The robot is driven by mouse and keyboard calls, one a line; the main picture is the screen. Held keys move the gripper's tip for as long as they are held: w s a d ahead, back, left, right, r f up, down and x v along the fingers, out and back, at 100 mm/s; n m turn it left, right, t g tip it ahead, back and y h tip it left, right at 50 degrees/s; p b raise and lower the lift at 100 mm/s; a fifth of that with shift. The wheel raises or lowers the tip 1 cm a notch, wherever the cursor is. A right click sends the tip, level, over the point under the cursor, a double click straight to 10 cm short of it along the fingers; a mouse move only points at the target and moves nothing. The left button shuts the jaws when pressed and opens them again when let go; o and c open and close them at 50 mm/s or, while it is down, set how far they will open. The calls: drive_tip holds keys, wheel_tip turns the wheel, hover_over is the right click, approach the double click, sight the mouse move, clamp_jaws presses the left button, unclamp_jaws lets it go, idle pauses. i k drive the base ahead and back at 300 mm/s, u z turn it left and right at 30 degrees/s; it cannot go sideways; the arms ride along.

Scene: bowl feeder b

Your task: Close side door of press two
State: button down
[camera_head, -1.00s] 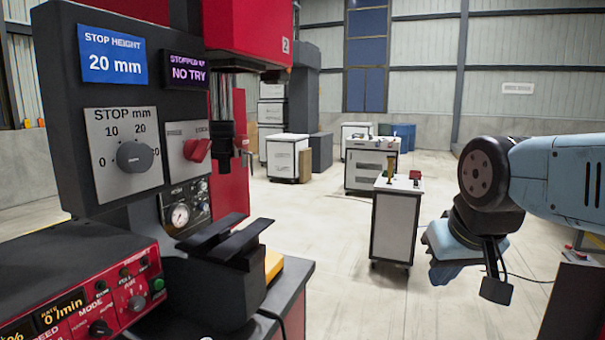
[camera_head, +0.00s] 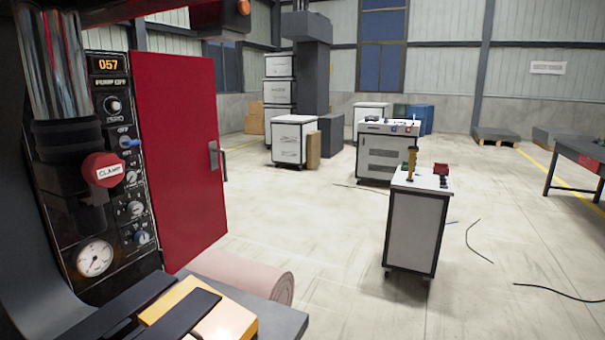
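A red side door (camera_head: 178,150) stands swung open on the press, reaching out to the right of the dark control panel (camera_head: 125,165). A grey upright handle (camera_head: 218,160) sits on its free right edge. The number on the press is out of this view, so I cannot read which press it is here. My gripper and arm are not in view, so their distance from the door does not show.
A metal bench edge (camera_head: 275,318) with a yellow block (camera_head: 200,320) fills the lower left. A pinkish roll (camera_head: 250,275) lies behind it. A white cart (camera_head: 415,225) stands right of centre. Cables (camera_head: 560,291) cross the floor at right.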

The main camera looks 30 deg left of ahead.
sight(174, 96)
drive_tip(key=i, duration=1.1)
drive_tip(key=u, duration=0.85)
drive_tip(key=i, duration=0.7)
drive_tip(key=u, duration=0.6)
drive_tip(key=k, duration=0.75)
drive_tip(key=u, duration=0.25)
drive_tip(key=i, duration=0.8)
drive_tip(key=z, duration=0.15)
